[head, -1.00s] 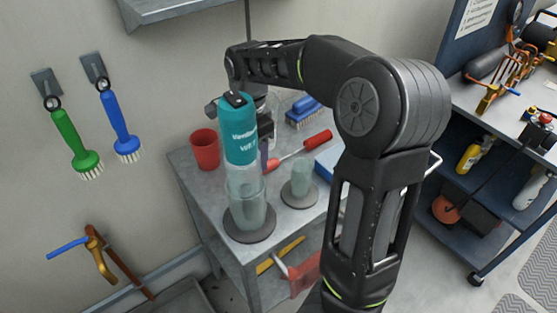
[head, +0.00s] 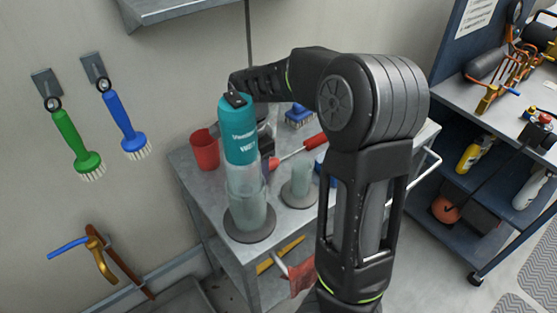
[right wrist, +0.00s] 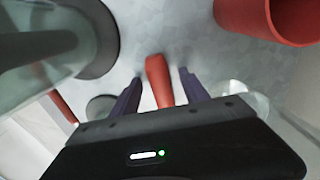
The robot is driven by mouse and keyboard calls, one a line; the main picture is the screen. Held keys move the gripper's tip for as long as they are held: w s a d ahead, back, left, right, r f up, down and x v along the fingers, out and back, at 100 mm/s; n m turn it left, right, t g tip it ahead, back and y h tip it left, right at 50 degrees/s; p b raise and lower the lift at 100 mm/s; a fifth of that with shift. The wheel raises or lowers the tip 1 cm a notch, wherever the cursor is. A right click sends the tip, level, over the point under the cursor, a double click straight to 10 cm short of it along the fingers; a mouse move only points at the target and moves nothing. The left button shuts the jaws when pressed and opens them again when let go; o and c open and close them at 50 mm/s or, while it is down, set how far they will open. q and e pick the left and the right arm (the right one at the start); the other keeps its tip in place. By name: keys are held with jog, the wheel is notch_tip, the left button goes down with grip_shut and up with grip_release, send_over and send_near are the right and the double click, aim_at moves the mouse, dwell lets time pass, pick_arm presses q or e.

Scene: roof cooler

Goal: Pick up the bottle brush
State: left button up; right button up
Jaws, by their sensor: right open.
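A red-handled tool (head: 315,142) lies on the grey cart top, with a short red part at its left end; it looks like the bottle brush, but I see no bristles on it. My right gripper (head: 264,160) is low over the cart, mostly hidden behind the teal bottle. In the right wrist view its two dark fingers (right wrist: 160,87) are apart, with a red bar (right wrist: 158,75) between them and no clear contact. I cannot tell which part of the tool this bar is. My left gripper is out of view.
The teal bottle (head: 238,130) stands above a clear cylinder (head: 250,212) in front of the gripper. A smaller clear cylinder (head: 299,182), a red cup (head: 205,149) and a blue brush (head: 299,115) crowd the cart. Green (head: 75,140) and blue (head: 123,125) brushes hang on the wall.

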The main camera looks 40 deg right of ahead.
grip_shut()
dwell(0.6)
